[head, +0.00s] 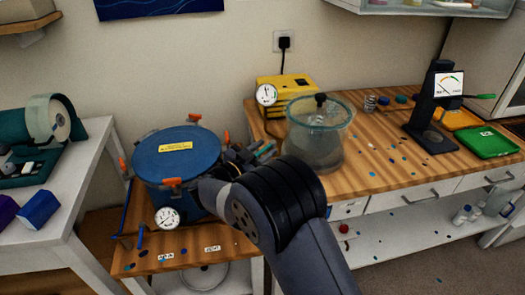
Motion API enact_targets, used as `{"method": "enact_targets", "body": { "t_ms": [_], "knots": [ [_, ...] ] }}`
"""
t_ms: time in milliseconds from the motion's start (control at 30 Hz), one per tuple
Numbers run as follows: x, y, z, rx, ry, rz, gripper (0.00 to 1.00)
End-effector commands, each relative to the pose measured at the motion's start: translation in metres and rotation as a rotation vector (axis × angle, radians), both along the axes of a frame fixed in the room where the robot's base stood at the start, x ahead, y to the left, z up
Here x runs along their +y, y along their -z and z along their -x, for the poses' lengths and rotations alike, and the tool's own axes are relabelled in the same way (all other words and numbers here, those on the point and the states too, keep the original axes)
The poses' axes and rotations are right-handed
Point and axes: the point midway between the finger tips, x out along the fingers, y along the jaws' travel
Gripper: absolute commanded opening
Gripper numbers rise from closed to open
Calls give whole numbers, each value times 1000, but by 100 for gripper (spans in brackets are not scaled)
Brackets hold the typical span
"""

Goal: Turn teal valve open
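A blue round pressure pot (176,155) with a yellow label and orange clamps stands on the wooden bench at the left. My gripper (250,155) is at the right side of the pot, mostly hidden behind my own dark arm. A small teal part (266,149), which looks like the teal valve's handle, shows beside the gripper. I cannot tell whether the gripper touches it, nor how far the valve is turned. Whether the fingers are open or shut is also hidden.
A glass chamber (318,135) stands close to the right of my gripper. A yellow pump (287,92) with a gauge is behind. A white gauge (167,218) sits at the pot's front. A black dial stand (436,105) and green tray (487,141) are far right.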

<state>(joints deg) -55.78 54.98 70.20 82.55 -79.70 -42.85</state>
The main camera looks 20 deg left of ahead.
Motion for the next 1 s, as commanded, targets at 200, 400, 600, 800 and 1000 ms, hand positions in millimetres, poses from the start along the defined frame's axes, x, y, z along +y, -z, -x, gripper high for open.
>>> {"method": "enact_targets", "body": {
  "t_ms": [200, 400, 600, 800, 1000],
  "knots": [
    [1, 0, 1, 1, -1, 0, 33],
    [10, 2, 23, 2, -3, 0, 33],
    [26, 1, 62, 0, -5, 0, 33],
    [36, 1, 90, 0, -3, 0, 33],
    [40, 1, 101, 1, 0, 1, 33]
  ]
}}
